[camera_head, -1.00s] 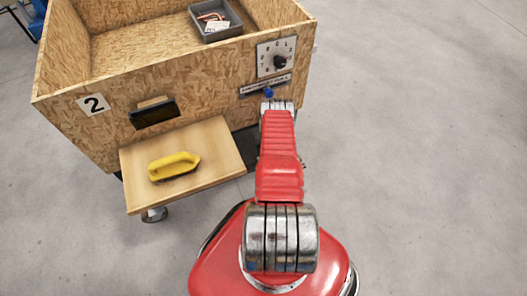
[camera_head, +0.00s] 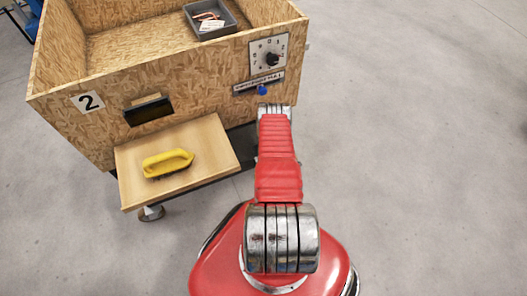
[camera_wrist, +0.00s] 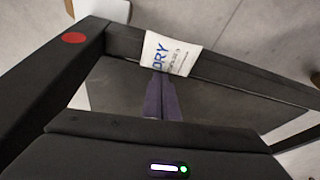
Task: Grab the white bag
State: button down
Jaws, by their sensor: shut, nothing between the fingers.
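A white bag (camera_wrist: 172,53) with blue lettering reading "DRY" shows in the wrist view, against a dark bar (camera_wrist: 240,77). My gripper (camera_wrist: 159,76) shows as two narrow purple fingers, shut together and empty. Their tips point at the bag's lower edge; I cannot tell whether they touch it. In the head view my arm's far end and gripper are hidden behind my own red link. A white piece (camera_head: 212,26) lies in the grey tray there; I cannot tell whether it is the same bag.
A chipboard box (camera_head: 200,75) on wheels stands ahead, with a dial (camera_head: 269,59) and a blue knob (camera_head: 262,90). The grey tray (camera_head: 193,28) holds a copper tube (camera_head: 207,16). A yellow-handled brush (camera_head: 167,163) lies on a wooden shelf (camera_head: 215,145). Floor at right is clear.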

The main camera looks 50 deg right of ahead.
jog(key=shift+a, duration=0.25)
jog(key=shift+s+d, duration=0.1)
jog(key=shift+s, duration=0.05)
